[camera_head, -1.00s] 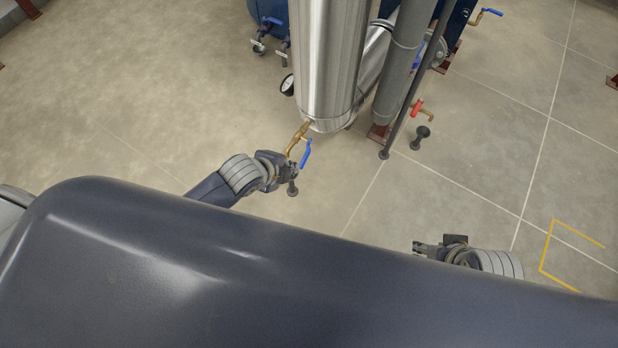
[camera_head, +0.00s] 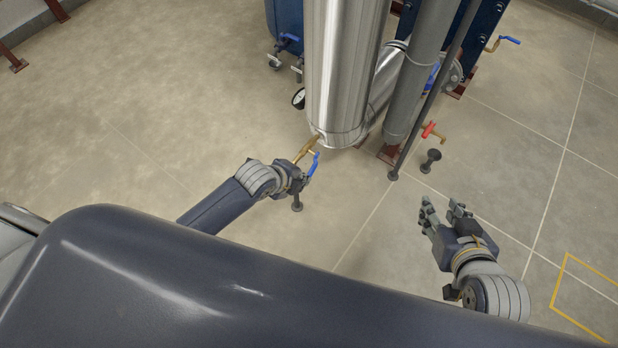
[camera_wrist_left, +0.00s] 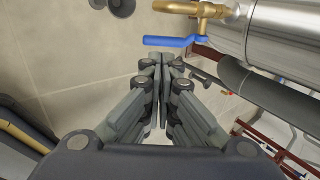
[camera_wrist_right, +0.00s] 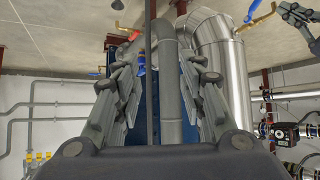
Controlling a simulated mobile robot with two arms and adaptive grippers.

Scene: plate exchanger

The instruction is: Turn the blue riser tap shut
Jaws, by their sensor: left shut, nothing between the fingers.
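The blue riser tap is a brass valve with a blue lever (camera_head: 314,164) at the lower end of the shiny steel riser pipe (camera_head: 342,70). In the left wrist view the blue lever (camera_wrist_left: 170,41) lies crosswise just beyond my left fingertips, with a small gap in the picture; contact cannot be told. My left gripper (camera_wrist_left: 162,58) is shut and empty; in the head view it is beside the lever, its fingers partly hidden. My right gripper (camera_head: 443,207) is open and empty, well to the right of the tap. The lever (camera_wrist_right: 252,11) also shows in the right wrist view.
A red-handled tap (camera_head: 430,131) stands right of the riser, by a grey pipe (camera_head: 412,75) and a thin dark post (camera_head: 432,95). Another blue-handled tap (camera_head: 503,42) is at the back right. A blue tank (camera_head: 284,22) stands behind.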

